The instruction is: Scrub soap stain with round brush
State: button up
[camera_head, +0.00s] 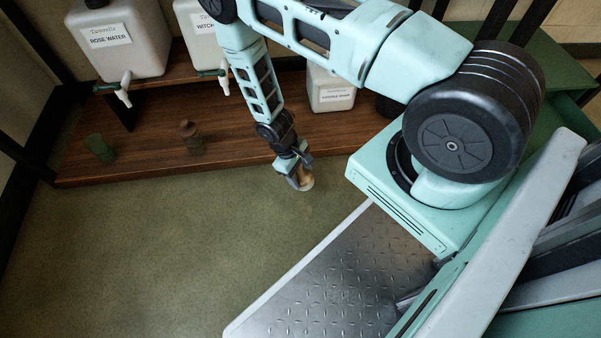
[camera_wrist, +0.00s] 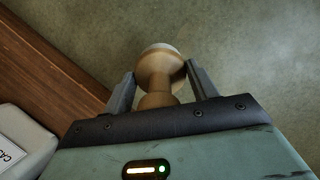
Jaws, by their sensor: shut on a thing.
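The round brush (camera_head: 302,182) has a tan wooden knob-shaped body and a pale round end. My gripper (camera_head: 293,168) is shut on it, just in front of the wooden shelf and low over the green floor. In the wrist view the brush (camera_wrist: 160,72) stands between the two grey fingers of my gripper (camera_wrist: 161,88), its pale end pointing away from the palm. I cannot tell whether its end touches the floor. No soap stain shows clearly; the floor right around the brush is partly hidden by it.
A low brown wooden shelf (camera_head: 220,139) bears a dark green object (camera_head: 100,148) and a brown object (camera_head: 190,137). The green floor (camera_head: 150,250) at front left is clear.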

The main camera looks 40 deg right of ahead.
jog(key=shift+r+p, duration=1.3)
jog(key=shift+r, duration=0.2)
